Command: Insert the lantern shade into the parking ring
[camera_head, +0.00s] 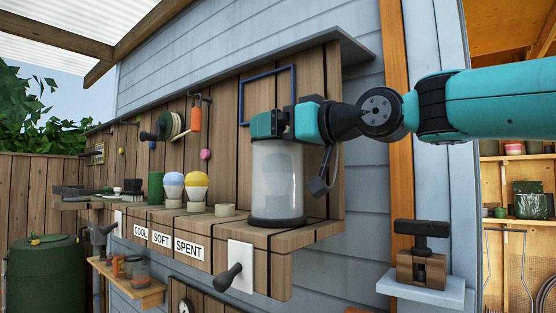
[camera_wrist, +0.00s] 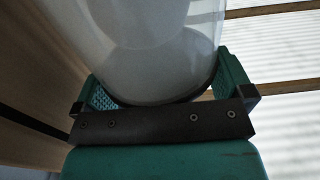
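The lantern shade (camera_head: 277,178) is a translucent white cylinder with a dark band at its foot. It stands upright at the right end of the wooden bench. My gripper (camera_head: 288,124) is at the top of the shade, with its teal fingers around it. In the wrist view the shade (camera_wrist: 150,45) fills the space between the two fingers (camera_wrist: 163,88). Whether the pads press on it is not clear.
Yellow-topped (camera_head: 196,186) and blue-topped (camera_head: 173,186) bulbs and a green cylinder (camera_head: 155,188) stand left of the ring. The bench front carries labels and a white plate with a dark lever (camera_head: 229,278). A blue frame (camera_head: 267,95) hangs on the wall behind. A small shelf (camera_head: 425,289) is at right.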

